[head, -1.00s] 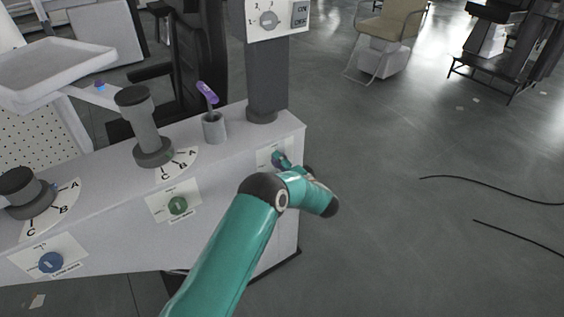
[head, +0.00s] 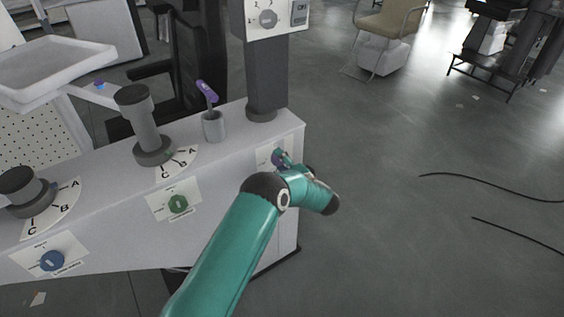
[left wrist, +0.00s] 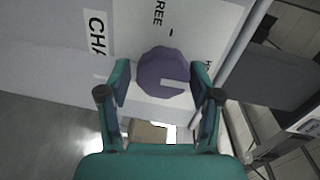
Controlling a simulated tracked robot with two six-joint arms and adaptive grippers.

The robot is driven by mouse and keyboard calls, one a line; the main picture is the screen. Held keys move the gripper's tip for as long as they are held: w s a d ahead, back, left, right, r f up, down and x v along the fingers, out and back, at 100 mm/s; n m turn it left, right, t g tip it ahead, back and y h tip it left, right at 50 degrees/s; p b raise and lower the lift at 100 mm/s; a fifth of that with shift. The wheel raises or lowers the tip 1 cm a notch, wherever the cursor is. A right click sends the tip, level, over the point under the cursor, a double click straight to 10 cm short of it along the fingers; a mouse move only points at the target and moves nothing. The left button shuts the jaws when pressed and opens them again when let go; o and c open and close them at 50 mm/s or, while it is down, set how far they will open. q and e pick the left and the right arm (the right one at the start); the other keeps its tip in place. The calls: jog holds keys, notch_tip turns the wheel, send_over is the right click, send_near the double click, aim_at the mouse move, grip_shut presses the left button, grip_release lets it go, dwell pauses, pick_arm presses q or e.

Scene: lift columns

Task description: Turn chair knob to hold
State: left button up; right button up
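The chair knob is a round purple knob (left wrist: 163,75) with a pale slot that runs from near its middle to the right edge in the left wrist view. Its plate carries "FREE" above it, part of a "HO" label at right, and a partly hidden "CHA" label (left wrist: 96,34) at left. My left gripper (left wrist: 161,80) has one finger on each side of the knob, with a small gap showing at the left finger; contact cannot be confirmed. In the head view my left gripper (head: 284,162) is at the console's right front face, largely hiding the knob. My right gripper is out of view.
The white console (head: 240,200) also carries a green knob (head: 178,204), a blue knob (head: 52,261) and two dark dials with A, B, C marks. The floor to the right has cables (head: 490,183).

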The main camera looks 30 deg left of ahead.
pick_arm(q)
jog(key=shift+o, duration=0.7)
jog(key=shift+r, duration=0.1)
jog(key=shift+d, duration=0.1)
jog(key=shift+d, duration=0.3)
jog(key=f+v, duration=0.1)
jog(key=v, duration=1)
jog(key=shift+d+r, duration=0.15)
jog(key=shift+r, duration=0.25)
jog(key=shift+s, duration=0.1)
